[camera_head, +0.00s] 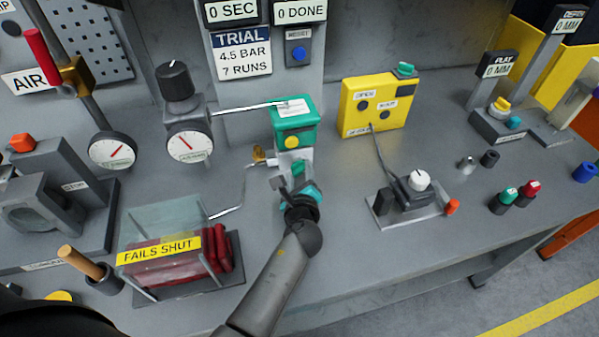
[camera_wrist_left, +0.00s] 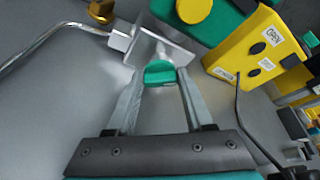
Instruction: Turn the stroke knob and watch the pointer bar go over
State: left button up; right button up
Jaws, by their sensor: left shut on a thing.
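The valve actuator is a green box (camera_head: 294,124) with a yellow round cap (camera_head: 292,142), standing mid-bench on a pale metal bracket (camera_head: 293,160). A small green knob (camera_wrist_left: 160,73) sits low on the front of the bracket; I take it for the stroke knob. My left gripper (camera_wrist_left: 158,82) is shut on this green knob, one finger on each side. In the head view the left gripper (camera_head: 290,186) hides most of the knob. I cannot make out the pointer bar clearly. My right gripper is not in view.
A yellow box (camera_head: 378,102) with a cable stands right of the actuator, and a white-knobbed unit (camera_head: 418,181) before it. A clear "FAILS SHUT" box (camera_head: 165,245) stands at left. Thin tubes run from the gauge (camera_head: 186,145) side to the actuator.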

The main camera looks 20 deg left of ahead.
pick_arm(q)
grip_shut()
jog(key=shift+a+f+n+b, duration=0.2)
jog(key=shift+n+b, duration=0.4)
jog(key=shift+b, duration=0.3)
jog(key=shift+r+n+t+h+b, duration=0.1)
jog(key=shift+n+t+h+b, duration=0.2)
jog(key=shift+n+t+b, duration=0.25)
jog(key=shift+o, duration=2.2)
grip_release()
jog(key=o, duration=0.4)
jog(key=shift+s, duration=0.1)
